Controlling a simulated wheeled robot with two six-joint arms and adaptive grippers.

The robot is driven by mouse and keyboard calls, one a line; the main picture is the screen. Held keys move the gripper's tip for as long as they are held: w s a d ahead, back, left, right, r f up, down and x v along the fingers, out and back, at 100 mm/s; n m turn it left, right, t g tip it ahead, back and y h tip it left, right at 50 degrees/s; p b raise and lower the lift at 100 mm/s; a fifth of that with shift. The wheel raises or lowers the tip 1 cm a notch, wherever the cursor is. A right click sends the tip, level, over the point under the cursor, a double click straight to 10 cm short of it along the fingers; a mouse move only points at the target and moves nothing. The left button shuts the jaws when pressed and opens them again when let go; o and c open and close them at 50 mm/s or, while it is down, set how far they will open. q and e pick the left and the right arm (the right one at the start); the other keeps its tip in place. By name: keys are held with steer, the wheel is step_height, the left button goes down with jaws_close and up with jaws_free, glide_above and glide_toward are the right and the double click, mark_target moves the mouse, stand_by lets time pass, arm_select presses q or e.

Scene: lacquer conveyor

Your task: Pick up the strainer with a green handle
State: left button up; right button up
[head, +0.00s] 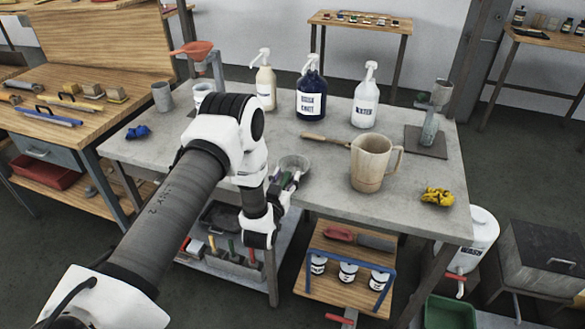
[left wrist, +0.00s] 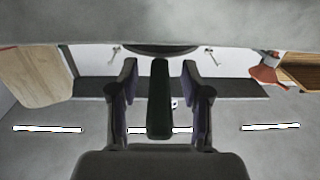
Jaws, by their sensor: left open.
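The strainer (head: 294,162) is a small grey bowl at the front edge of the grey table, with a green handle (head: 284,181) reaching toward me past the edge. My left gripper (head: 280,188) is at this handle, partly hiding it. In the left wrist view the dark green handle (left wrist: 160,105) lies between the two spread fingers of the left gripper (left wrist: 160,72), with a visible gap on each side. The dark underside of the bowl (left wrist: 160,50) shows beyond the fingertips. My right gripper is not in view.
A beige pitcher (head: 372,162) and a wooden-handled tool (head: 325,142) are right of the strainer. Three pump bottles (head: 311,96) stand behind. A yellow cloth (head: 436,197) lies at right, a blue cloth (head: 138,131) at left. A low shelf with jars (head: 348,270) is below.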

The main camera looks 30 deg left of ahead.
arm_select(q)
jaws_close()
steer(key=shift+r, duration=0.1)
